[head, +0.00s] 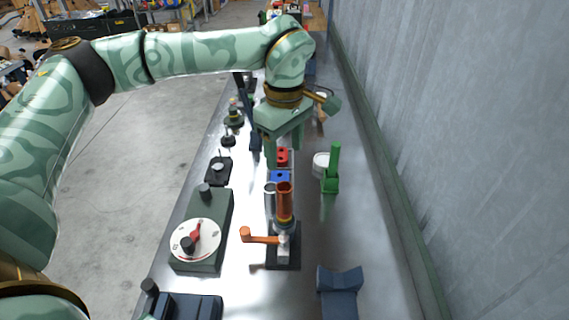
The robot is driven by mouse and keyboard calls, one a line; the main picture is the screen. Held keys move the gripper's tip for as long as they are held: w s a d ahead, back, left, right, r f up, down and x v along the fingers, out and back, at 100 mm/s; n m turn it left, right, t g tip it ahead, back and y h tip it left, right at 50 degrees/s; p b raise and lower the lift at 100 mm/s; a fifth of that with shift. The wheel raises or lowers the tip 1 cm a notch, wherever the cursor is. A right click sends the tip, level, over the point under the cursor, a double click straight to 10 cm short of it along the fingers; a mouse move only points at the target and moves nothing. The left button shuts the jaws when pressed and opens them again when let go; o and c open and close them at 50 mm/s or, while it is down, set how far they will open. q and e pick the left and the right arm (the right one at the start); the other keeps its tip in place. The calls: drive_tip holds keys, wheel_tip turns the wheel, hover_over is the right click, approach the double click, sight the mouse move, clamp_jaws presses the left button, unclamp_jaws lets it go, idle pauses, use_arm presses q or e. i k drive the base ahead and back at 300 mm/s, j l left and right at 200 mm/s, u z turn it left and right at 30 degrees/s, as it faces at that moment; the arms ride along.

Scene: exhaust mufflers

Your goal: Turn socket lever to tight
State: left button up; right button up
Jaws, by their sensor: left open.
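An orange lever (262,238) with a round knob sticks out to the left from a pale upright socket (283,243) on a dark base plate (283,259). A copper-coloured tube (284,203) stands upright above this socket, with a grey tube (270,197) close beside it. My left gripper (283,148) points down farther along the bench, beyond the tubes and above the red block. It is open, with no object seen between its fingers, and apart from the lever. My right gripper is not in view.
A dark green box (210,258) with a white dial and red pointer (194,236) stands left of the lever. A green bracket (331,172), a red block (282,156) and a blue block (280,177) stand beyond. A blue cradle (339,290) is front right. A wall runs along the right.

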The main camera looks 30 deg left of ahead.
sight(244, 232)
drive_tip(key=k+l, duration=0.5)
drive_tip(key=k, duration=0.2)
drive_tip(key=k+l, duration=0.5)
drive_tip(key=k, duration=0.15)
